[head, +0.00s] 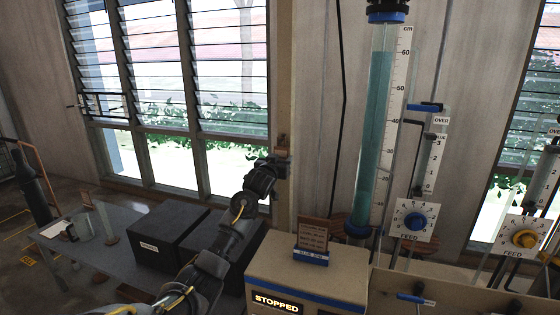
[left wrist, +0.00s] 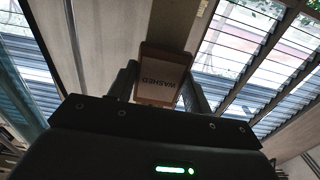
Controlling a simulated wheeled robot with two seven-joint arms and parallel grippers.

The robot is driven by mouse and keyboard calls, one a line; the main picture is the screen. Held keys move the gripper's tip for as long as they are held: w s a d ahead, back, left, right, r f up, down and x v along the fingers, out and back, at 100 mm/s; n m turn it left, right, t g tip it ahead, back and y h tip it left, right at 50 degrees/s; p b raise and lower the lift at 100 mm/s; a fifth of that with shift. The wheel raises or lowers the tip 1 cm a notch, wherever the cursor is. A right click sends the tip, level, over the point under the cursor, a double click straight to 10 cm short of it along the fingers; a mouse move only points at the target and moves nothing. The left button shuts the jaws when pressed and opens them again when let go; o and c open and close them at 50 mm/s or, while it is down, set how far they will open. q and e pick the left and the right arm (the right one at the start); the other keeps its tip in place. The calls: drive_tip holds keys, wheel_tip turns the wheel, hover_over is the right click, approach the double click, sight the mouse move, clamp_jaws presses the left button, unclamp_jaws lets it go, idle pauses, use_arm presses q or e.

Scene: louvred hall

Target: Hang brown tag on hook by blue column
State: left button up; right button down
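The brown tag (head: 281,152) is at my left gripper (head: 274,163), in front of the wooden post left of the blue column (head: 376,130). In the left wrist view the tag (left wrist: 160,80) reads WASHED, upside down, and sits between the two fingers of the left gripper (left wrist: 158,84), which appear closed on its side edges. The blue column is a tall tube of teal liquid with blue end caps and a cm scale. I cannot make out a hook clearly. My right gripper is not in view.
A console (head: 310,278) with a STOPPED display and a small brown sign (head: 312,238) stands below the column. Dark boxes (head: 165,240) lie on a grey table (head: 95,250) at left.

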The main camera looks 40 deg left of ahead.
use_arm(q)
drive_tip(key=o, duration=0.5)
drive_tip(key=shift+s+d+r+p, duration=0.1)
drive_tip(key=shift+s+d+p, duration=0.15)
drive_tip(key=shift+s+p, duration=0.25)
drive_tip(key=p+v, duration=0.2)
drive_tip(key=v, duration=0.4)
drive_tip(key=shift+p, duration=0.4)
